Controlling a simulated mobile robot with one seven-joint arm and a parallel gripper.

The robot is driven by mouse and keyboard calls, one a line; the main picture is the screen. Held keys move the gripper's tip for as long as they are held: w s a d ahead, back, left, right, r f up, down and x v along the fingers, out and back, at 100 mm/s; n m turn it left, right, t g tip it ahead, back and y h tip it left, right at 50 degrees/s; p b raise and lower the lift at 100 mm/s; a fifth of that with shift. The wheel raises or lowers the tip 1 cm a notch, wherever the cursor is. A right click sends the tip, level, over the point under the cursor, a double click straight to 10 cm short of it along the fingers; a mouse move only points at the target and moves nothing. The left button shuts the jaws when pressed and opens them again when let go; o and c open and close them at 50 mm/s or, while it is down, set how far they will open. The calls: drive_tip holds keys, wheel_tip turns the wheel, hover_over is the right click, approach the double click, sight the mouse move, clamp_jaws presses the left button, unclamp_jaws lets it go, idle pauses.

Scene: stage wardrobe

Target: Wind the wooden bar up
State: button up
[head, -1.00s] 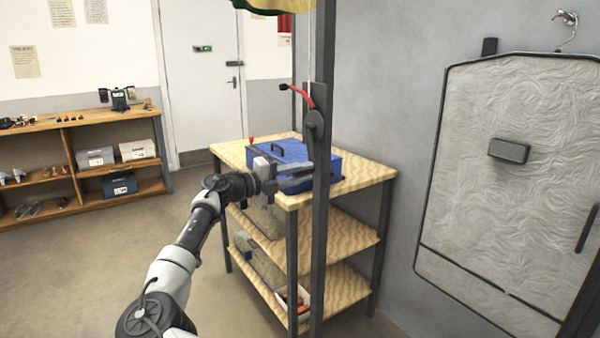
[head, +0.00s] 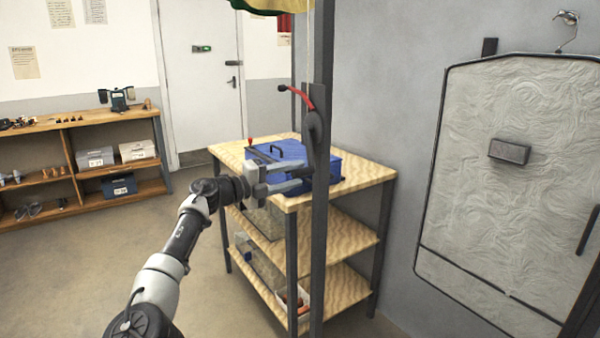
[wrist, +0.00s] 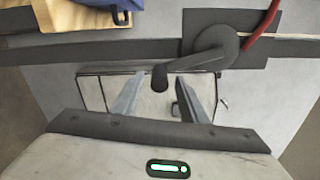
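A dark winch hub (head: 313,126) is fixed to the upright post (head: 321,215), with a red curved lever (head: 299,93) rising from it to a dark tip. In the wrist view, the hub (wrist: 214,42) carries a dark crank arm ending in a knob (wrist: 160,78), pointing down and left. My gripper (head: 300,176) is open and empty beside the post, below the hub. In the wrist view the knob appears between my two spread fingers; whether they are around it I cannot tell. A cord (head: 308,50) runs up from the winch. I cannot make out the wooden bar.
A wooden shelf table (head: 375,175) with a blue toolbox (head: 338,164) stands right behind the post. Green and yellow cloth (head: 265,6) hangs at the top. A grey panel (head: 470,200) is on the right wall. The floor (head: 215,290) beside my arm is clear.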

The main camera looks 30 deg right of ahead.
drive_tip(key=a, duration=1.5)
drive_tip(key=shift+p, duration=0.3)
